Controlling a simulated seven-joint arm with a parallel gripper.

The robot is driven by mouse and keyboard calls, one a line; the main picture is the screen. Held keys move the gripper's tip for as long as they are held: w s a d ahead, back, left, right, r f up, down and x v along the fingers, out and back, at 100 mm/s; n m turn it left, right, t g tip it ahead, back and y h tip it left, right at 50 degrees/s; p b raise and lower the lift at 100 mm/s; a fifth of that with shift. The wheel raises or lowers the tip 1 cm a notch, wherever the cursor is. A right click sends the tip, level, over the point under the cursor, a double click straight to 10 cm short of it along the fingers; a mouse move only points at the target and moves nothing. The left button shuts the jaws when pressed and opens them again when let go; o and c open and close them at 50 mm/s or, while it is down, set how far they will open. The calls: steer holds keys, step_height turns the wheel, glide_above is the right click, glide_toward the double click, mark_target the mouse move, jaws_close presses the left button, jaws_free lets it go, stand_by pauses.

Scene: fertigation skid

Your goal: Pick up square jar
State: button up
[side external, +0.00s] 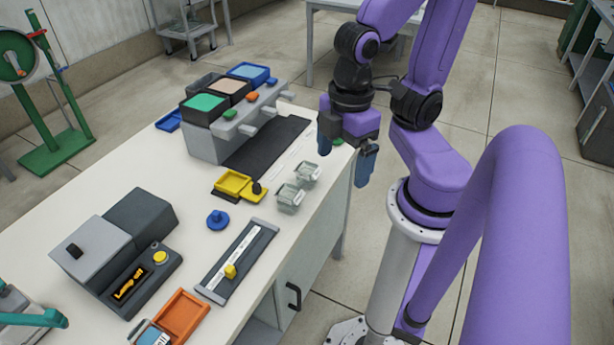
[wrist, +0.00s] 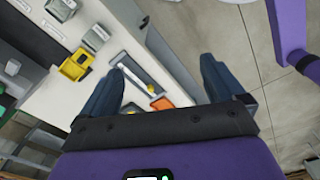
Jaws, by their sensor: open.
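Two small, clear, pale-green square jars stand near the worktop's right edge in the side view: a nearer jar (side external: 290,198) and a farther jar (side external: 306,174). Both also show at the upper left of the wrist view, one jar (wrist: 95,38) and the other jar (wrist: 62,9), outside the span of the fingers. My gripper (side external: 346,158) is open and empty. It hangs beyond the jars, near the worktop's right edge, touching neither. In the wrist view its two dark blue fingers (wrist: 167,80) are spread apart with nothing held between them.
A yellow tray (side external: 233,184) sits left of the jars. A grey dispenser with colored bins (side external: 204,107) stands behind. A slide rail (side external: 238,262), blue knob (side external: 217,219), orange tray (side external: 182,317) and grey machine (side external: 92,252) lie nearer. Open floor (side external: 540,105) is right.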

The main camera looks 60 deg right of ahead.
steer(key=w+f+m, duration=0.1)
steer(key=w+m, duration=0.7)
steer(key=w, duration=0.3)
steer(key=m, duration=2.3)
glide_above(307, 168)
steer(key=a, duration=0.2)
step_height(307, 168, down, 17)
steer(key=shift+s+a+f, duration=0.1)
steer(key=shift+s+f, duration=0.1)
steer(key=shift+f, duration=0.6)
steer(key=shift+s+d+f, duration=0.1)
steer(key=shift+s+f, duration=0.1)
steer(key=shift+f, duration=0.65)
steer(key=shift+s+a+f, duration=0.1)
steer(key=shift+s+f, duration=0.1)
steer(key=shift+f, duration=0.6)
